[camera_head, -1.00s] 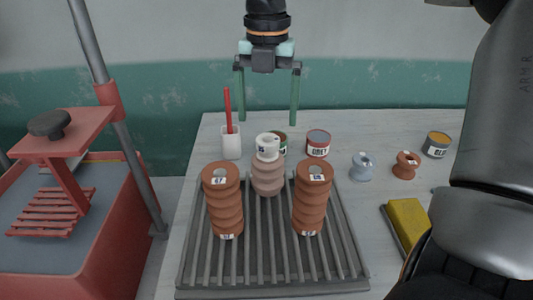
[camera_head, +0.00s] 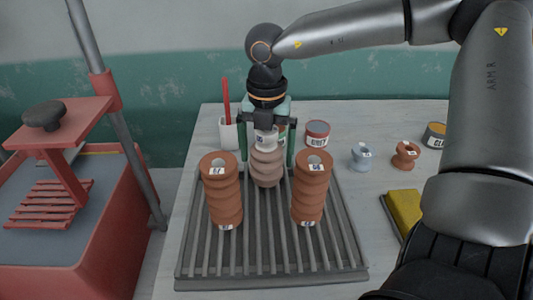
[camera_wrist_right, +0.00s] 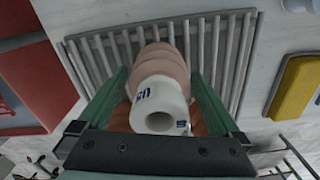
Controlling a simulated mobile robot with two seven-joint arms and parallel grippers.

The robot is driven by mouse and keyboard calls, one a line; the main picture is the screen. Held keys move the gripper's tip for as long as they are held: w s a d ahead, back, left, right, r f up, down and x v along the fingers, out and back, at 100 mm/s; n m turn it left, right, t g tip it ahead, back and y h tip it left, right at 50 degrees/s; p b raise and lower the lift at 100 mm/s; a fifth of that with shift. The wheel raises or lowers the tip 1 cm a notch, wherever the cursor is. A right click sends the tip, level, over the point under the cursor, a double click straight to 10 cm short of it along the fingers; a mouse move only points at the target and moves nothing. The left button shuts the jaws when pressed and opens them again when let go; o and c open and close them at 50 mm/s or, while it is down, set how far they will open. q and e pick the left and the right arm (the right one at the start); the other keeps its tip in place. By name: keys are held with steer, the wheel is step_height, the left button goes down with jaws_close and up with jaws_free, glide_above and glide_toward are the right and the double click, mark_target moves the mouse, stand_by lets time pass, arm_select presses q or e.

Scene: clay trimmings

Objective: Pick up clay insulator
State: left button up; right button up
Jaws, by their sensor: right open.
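The middle clay insulator (camera_head: 266,166) is pale pink, ribbed, with a white hollow top, and stands upright on the slatted rack (camera_head: 262,240). It also shows in the wrist view (camera_wrist_right: 158,105), between my fingers. Two reddish-brown ribbed insulators stand on either side and nearer, one on the left (camera_head: 222,192) and one on the right (camera_head: 311,190), both with white labels. My right gripper (camera_head: 267,158) is open and pointing down from behind, with one green finger on each side of the pale insulator, apparently apart from it. My left gripper is not in view.
A white cup with a red stick (camera_head: 228,133), a grey-topped tin (camera_head: 317,133), a blue-grey spool (camera_head: 361,156), a brown spool (camera_head: 406,155) and a yellow block (camera_head: 404,212) stand around the rack. A red press (camera_head: 70,200) is at left.

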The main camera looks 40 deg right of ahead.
steer(key=shift+f, duration=0.25)
steer(key=shift+c, duration=0.4)
steer(key=shift+w+r, duration=0.1)
jaws_close()
